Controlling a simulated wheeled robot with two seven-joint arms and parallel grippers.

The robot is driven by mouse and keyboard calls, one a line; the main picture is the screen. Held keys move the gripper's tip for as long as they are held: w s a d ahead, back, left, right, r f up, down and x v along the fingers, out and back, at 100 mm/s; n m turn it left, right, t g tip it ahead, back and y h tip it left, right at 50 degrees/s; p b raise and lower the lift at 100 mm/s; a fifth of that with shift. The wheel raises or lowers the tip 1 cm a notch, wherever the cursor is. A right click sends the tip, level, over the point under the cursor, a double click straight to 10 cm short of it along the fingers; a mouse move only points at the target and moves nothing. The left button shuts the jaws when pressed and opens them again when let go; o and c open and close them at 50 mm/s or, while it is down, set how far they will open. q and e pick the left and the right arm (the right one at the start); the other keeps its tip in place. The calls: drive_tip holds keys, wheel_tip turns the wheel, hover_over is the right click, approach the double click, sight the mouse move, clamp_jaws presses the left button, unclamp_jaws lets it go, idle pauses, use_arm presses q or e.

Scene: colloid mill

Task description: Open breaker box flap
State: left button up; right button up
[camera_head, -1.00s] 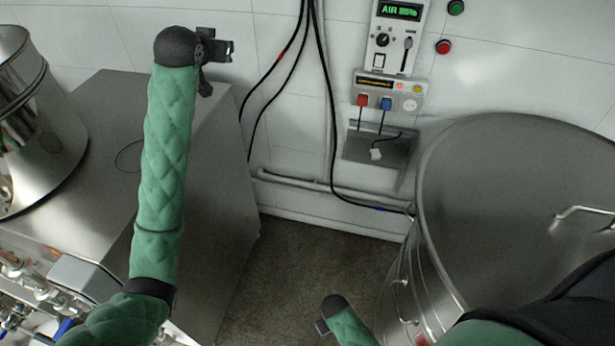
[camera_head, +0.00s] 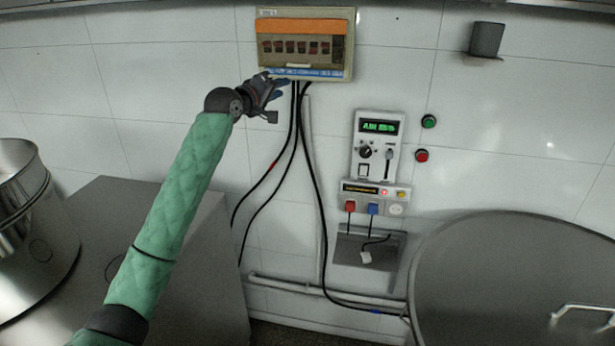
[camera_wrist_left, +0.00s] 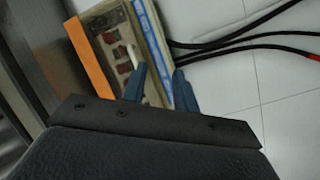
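The breaker box (camera_head: 347,40) is on the wall at the top centre of the head view. Its flap (camera_head: 298,47) looks shut and see-through, with dark red switches behind it, an orange strip above and a small pale handle (camera_head: 298,65) low down. My left gripper (camera_head: 272,87) is at the box's lower left corner. In the left wrist view its two blue fingers (camera_wrist_left: 158,88) are apart with nothing held between them. One fingertip is close to the pale handle (camera_wrist_left: 130,54); I cannot tell whether they touch. My right gripper is out of view.
Black cables (camera_head: 296,125) hang from the box's underside. A control panel (camera_head: 376,147) and sockets are on the wall lower right. A steel vat (camera_head: 520,280) stands at the right and a metal cabinet (camera_head: 200,260) at the left. Bare wall lies around the box.

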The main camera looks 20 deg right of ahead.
sight(297, 67)
use_arm(q)
drive_tip(key=w+d+r+n+p, duration=0.1)
drive_tip(key=n, duration=0.1)
drive_tip(key=w+d+r+n+h+p, duration=0.1)
drive_tip(key=d+r+n, duration=0.1)
drive_tip(key=w+d+r+n+p, duration=0.1)
drive_tip(key=n+p, duration=0.1)
drive_tip(key=shift+w+d+r+t+h, duration=0.15)
drive_tip(key=shift+w+d+t+h, duration=0.15)
drive_tip(key=shift+d+t+h, duration=0.1)
drive_tip(key=shift+p+x, duration=0.3)
drive_tip(key=shift+x, duration=0.55)
drive_tip(key=shift+f, duration=0.25)
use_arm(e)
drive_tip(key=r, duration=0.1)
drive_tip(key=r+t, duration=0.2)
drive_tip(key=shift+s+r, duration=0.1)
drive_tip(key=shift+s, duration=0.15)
use_arm(q)
clamp_jaws()
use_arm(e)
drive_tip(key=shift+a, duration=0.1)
